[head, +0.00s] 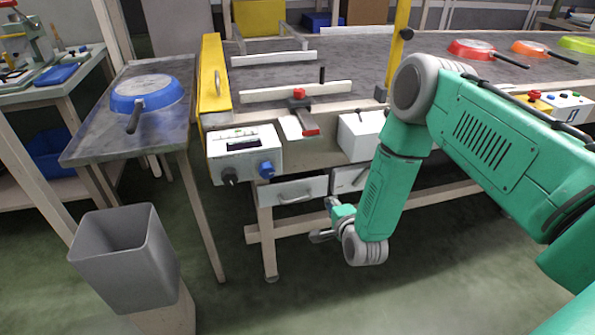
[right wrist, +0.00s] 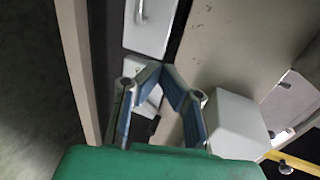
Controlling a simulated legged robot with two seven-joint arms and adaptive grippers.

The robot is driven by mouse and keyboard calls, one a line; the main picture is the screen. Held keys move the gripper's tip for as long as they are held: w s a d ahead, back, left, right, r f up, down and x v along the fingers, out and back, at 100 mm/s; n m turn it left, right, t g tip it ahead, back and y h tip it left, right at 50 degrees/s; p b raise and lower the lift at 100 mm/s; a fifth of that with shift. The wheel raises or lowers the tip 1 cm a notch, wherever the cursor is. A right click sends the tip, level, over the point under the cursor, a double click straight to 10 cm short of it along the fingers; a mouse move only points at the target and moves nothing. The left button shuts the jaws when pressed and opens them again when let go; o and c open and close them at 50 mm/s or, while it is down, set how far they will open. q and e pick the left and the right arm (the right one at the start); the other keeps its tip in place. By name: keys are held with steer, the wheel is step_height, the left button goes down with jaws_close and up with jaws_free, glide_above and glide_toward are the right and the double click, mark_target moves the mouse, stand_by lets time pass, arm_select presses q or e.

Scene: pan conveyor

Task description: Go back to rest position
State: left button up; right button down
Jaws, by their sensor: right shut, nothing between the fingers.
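My right gripper (head: 322,236) hangs low in front of the conveyor bench, below its drawers, at the end of my green right arm. In the right wrist view its two fingers (right wrist: 162,72) come together at the tips, with nothing between them. The head view shows the gripper small and partly behind the wrist. My left gripper is not in view. A blue pan (head: 147,90) lies on the left side table. A red pan (head: 472,48), an orange pan (head: 529,48) and a green pan (head: 577,44) lie on the conveyor at the right.
The conveyor bench (head: 350,57) carries a control box (head: 243,152) and has drawers (head: 292,192) under its front edge. A grey bin (head: 125,256) stands at the lower left, by the side table (head: 100,137). The green floor (head: 330,298) in front of the bench is clear.

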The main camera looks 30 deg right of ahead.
steer(key=s+a+f+n+g+y+p, duration=0.1)
steer(key=s+a+f+n+g+y, duration=0.15)
steer(key=s+a+n, duration=0.4)
steer(key=s+a+n+g+p, duration=0.2)
steer(key=s+n+g, duration=0.9)
steer(key=s, duration=1.7)
steer(key=a+n, duration=0.1)
steer(key=n, duration=0.2)
steer(key=shift+r+n+y, duration=0.35)
steer(key=shift+r, duration=0.05)
steer(key=shift+a, duration=0.1)
